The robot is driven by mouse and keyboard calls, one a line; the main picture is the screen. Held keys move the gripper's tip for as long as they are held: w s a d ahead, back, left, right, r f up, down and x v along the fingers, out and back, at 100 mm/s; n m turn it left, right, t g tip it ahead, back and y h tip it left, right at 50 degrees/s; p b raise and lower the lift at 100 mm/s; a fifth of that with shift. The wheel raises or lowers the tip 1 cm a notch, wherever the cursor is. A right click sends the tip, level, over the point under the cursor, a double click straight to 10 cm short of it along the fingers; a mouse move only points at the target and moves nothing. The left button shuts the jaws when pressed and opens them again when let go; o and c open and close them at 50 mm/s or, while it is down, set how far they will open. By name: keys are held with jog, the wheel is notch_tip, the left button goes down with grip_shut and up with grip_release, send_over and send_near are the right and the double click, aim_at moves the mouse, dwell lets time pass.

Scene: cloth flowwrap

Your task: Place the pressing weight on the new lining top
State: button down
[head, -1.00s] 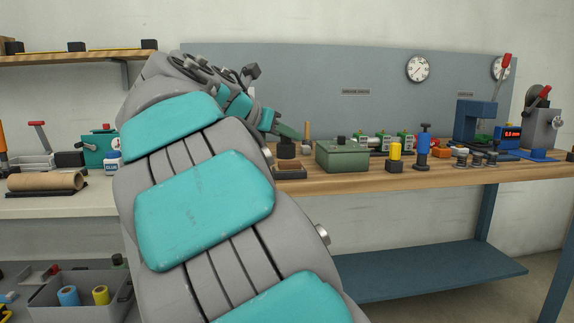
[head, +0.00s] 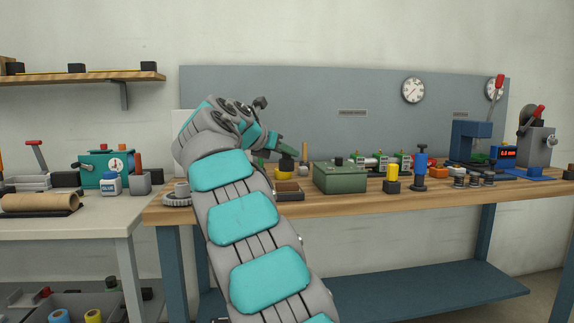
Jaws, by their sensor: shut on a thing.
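My gripper (head: 288,150) is at the end of my raised arm, over the wooden bench left of the green box. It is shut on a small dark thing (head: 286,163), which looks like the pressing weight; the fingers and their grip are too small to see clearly. A yellow piece (head: 284,175) shows just below the dark thing, and I cannot tell whether they touch. A small brown tray (head: 288,196) sits in front of it on the bench. I cannot make out the lining top for certain.
The green box (head: 340,178) stands close to the right of my gripper. A yellow-topped post (head: 392,178) and a blue-handled tool (head: 420,170) stand farther right. A grey back panel (head: 330,110) rises behind.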

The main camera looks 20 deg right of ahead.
aim_at(287, 164)
jog(key=shift+w+d+f, duration=0.1)
jog(key=shift+w+d, duration=0.1)
jog(key=shift+w, duration=0.1)
jog(key=shift+w, duration=0.1)
jog(key=shift+f+b, duration=0.95)
jog(key=shift+f, duration=0.75)
jog(key=shift+f, duration=0.15)
jog(key=c, duration=0.7)
grip_release()
